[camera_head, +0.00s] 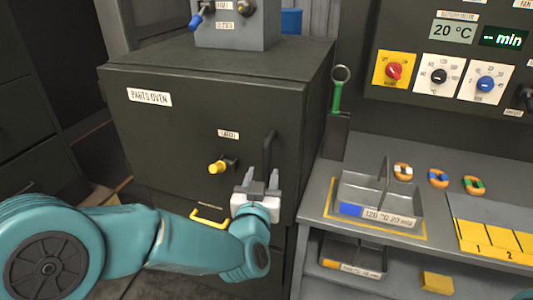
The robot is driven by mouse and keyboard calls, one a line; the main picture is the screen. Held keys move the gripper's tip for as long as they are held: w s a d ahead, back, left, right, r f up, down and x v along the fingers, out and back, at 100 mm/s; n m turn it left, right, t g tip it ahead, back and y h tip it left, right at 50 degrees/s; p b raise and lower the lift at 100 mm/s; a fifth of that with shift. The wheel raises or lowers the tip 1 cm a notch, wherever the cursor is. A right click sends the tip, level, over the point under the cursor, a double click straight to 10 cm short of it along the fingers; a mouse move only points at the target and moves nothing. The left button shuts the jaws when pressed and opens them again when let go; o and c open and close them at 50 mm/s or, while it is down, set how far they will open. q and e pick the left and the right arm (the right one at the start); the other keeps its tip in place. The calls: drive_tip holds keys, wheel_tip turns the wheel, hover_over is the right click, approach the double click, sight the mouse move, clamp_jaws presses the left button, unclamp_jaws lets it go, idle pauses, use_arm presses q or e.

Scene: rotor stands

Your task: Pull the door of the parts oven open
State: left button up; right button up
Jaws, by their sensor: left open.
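The parts oven (165,130) is a dark grey box with a "PARTS OVEN" label. Its front door looks shut. A dark upright handle (269,148) is on the right side of the door. A yellow latch knob (217,167) sticks out left of the handle, under a small label. My left gripper (261,177) is open in front of the door, at the lower end of the handle. Its fingers point up and forward, and I cannot tell whether they touch the handle. My right gripper is not in view.
A bench on the right holds a grey tray (407,207), several coloured rings and a green-handled tool (337,98). A control panel (450,75) with dials stands behind. A yellow handle (210,219) is below the oven door. A grey box (236,30) sits on the oven.

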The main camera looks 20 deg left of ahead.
sight(266, 159)
use_arm(q)
drive_tip(key=w, duration=0.2)
drive_tip(key=w+a+p, duration=0.1)
drive_tip(key=w, duration=0.5)
drive_tip(key=shift+w+a+p, duration=0.25)
drive_tip(key=shift+p, duration=0.1)
drive_tip(key=shift+s, duration=0.1)
clamp_jaws()
